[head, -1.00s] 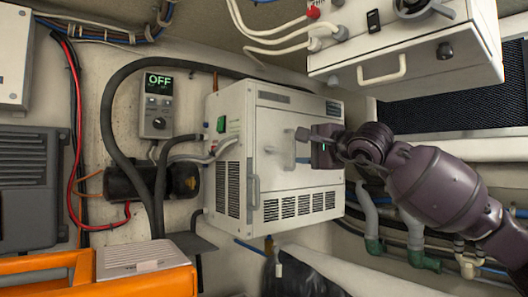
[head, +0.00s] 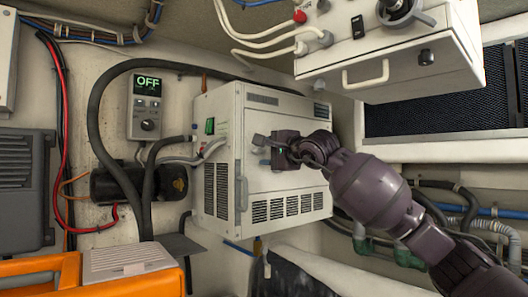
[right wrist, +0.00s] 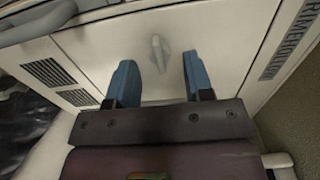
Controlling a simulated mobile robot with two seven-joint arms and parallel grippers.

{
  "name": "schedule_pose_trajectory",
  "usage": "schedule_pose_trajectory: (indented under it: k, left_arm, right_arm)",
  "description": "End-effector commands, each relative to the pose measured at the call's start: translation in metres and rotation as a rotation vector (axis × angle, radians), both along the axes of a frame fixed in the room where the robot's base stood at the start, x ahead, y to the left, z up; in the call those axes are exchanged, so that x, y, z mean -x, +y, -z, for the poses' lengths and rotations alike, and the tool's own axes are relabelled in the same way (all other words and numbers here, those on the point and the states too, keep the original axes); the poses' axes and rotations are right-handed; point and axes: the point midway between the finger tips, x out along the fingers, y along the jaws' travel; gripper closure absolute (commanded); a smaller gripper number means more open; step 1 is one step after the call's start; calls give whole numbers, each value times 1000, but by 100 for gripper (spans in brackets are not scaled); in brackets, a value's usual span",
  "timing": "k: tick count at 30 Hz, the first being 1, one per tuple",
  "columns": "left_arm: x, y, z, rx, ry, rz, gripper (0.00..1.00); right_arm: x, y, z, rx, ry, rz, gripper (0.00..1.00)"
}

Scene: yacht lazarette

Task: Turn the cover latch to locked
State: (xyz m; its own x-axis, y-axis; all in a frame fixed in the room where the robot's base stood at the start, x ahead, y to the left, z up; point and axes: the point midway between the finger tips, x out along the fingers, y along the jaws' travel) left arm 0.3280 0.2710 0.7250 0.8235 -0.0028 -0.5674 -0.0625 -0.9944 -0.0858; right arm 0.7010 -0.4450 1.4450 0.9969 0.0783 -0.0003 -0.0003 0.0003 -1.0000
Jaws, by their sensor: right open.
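The white cover (head: 285,180) is the front panel of a boxy unit on the wall. Its small pale grey latch (right wrist: 158,52) shows in the right wrist view, with its lever running nearly up and down in that picture, slightly tilted. My right gripper (head: 264,150) is in front of the cover. In the right wrist view its two blue fingers (right wrist: 160,80) are spread, with the latch ahead and between them. The gripper is empty and no finger visibly touches the latch. In the head view the gripper largely hides the latch. My left gripper is not in view.
A white overhead box (head: 400,65) with a handle hangs close above my right arm. A grey handle (head: 241,193) stands at the cover's left edge. Black hoses and a control panel reading OFF (head: 146,103) are on the left. An orange case (head: 60,275) is at lower left.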

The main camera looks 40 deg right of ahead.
Motion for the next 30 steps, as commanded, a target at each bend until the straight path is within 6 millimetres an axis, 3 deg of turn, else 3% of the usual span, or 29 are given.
schedule_pose_trajectory:
  k: [6,16,25,30]
  left_arm:
    - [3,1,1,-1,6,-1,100]
    - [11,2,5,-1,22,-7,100]
    - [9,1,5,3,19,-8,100]
    - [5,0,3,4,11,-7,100]
  right_arm:
    - [-15,2,0,0,0,-1,53]
    - [-17,2,0,1,1,0,53]
    - [-17,2,0,1,1,0,99]
    - [-17,2,1,-5,1,0,100]
